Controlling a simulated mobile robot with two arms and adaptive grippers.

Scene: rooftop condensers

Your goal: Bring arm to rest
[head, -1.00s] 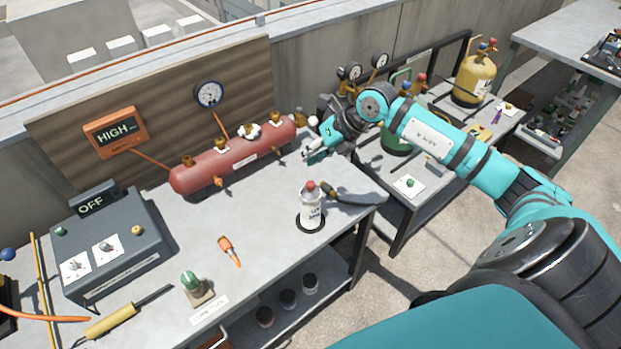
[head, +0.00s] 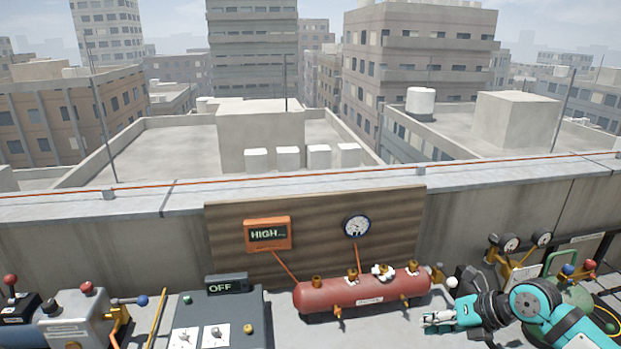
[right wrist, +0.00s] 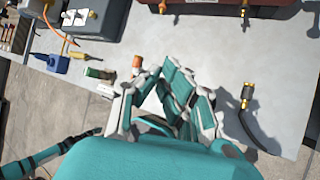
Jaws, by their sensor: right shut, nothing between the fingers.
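My right gripper (head: 430,319) is at the lower right of the head view, just below the right end of the red cylinder. It is shut and empty. Its teal and grey fingers (right wrist: 163,75) also show in the right wrist view, above the grey bench top. My right arm (head: 545,310) comes in from the lower right corner.
The red cylinder (head: 350,294) with brass valves lies along the bench's back. The grey OFF box (head: 215,320) stands left of it. A black hose (right wrist: 246,115) lies on the bench (right wrist: 205,60).

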